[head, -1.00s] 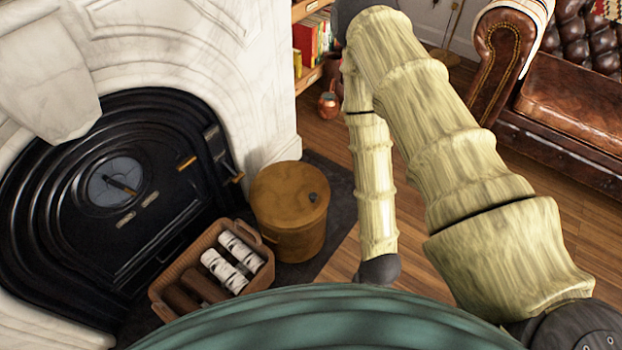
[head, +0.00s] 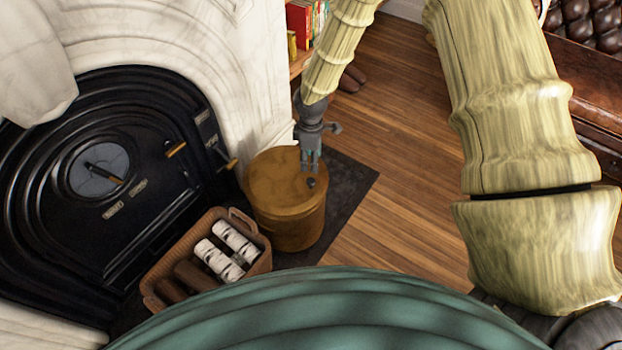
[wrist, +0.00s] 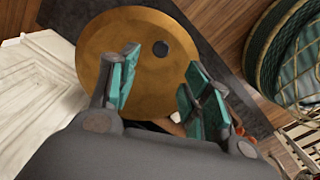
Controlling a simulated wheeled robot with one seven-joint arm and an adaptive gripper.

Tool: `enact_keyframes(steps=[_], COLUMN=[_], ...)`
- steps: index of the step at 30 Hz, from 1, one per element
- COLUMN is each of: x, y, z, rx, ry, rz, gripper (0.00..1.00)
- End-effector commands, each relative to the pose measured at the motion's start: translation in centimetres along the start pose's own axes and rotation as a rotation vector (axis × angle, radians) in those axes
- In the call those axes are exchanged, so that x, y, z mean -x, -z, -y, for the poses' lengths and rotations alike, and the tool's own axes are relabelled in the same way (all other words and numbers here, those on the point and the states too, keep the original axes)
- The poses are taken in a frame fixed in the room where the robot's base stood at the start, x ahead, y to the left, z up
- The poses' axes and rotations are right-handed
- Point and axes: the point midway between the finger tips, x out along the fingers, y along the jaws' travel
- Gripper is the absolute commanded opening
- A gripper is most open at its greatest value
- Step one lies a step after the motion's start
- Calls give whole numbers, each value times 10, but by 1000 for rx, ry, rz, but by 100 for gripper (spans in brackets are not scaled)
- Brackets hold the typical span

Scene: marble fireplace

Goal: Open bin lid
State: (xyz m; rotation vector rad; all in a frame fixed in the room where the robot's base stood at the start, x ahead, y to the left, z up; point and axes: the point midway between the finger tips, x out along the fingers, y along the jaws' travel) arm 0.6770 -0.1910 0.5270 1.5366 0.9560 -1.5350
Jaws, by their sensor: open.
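The bin (head: 285,222) is a round, brass-coloured drum standing on a dark mat beside the fireplace. The fingers do not hold the knob.
A wicker basket (head: 262,262) with birch and brown logs stands left of the bin. The black stove (head: 60,215) and white marble surround (head: 245,60) are at left. Wooden floor (head: 400,130) is open to the right; a leather sofa (head: 600,75) stands at the far right.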

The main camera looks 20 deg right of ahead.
Motion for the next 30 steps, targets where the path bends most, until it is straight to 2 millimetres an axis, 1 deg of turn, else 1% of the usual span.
enact_keyframes(steps=[5, 12, 18, 21, 24, 30], x=[-24, -64, -89, -98, -102, -104], y=[0, -1, 0, 0, 0, 0], z=[2, 2, 1, 2, 2, 2], rx=[-2, -4, -3, -4, -3, -3], ry=[3, 3, 2, 3, 2, 2], rz=[2, 1, 0, 0, -1, -1], gripper=[49, 49, 49, 49, 49, 49])
